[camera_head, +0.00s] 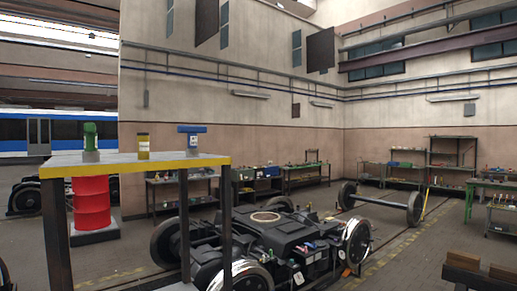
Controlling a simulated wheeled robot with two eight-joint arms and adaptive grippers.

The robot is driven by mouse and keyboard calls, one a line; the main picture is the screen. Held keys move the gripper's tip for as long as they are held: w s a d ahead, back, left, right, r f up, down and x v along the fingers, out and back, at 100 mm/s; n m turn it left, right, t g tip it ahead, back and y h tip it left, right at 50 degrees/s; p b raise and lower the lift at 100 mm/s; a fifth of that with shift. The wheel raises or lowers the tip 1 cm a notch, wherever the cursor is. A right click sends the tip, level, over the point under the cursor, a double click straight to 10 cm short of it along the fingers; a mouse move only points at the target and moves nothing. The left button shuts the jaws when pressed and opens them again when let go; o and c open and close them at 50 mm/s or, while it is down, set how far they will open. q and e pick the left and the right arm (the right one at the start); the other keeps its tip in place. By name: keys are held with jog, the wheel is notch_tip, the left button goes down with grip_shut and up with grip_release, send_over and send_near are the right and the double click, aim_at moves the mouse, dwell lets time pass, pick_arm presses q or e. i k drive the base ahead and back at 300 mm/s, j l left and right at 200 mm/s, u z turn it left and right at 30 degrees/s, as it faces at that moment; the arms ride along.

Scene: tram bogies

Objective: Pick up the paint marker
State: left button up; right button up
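I cannot pick out the paint marker for certain. Several small coloured items lie on the black bogie (275,233), too small to tell apart. A raised table with a yellow edge (135,166) stands at the left. Neither of my grippers shows in this view.
A red drum (91,203) stands behind the table's legs. A wheelset (382,203) is on the floor beyond the bogie. Workbenches with tools line the back wall, and a green bench (490,186) is at the right. Brown blocks (480,272) sit at lower right.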

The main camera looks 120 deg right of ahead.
aim_at(143, 138)
jog(key=k+z, duration=0.1)
jog(key=z, duration=2.95)
jog(key=u, duration=0.65)
jog(key=i+l+u, duration=0.15)
jog(key=l+u, duration=0.3)
jog(key=i+l+u, duration=0.15)
jog(key=l+u, duration=0.7)
jog(key=i+j, duration=0.05)
jog(key=j, duration=0.05)
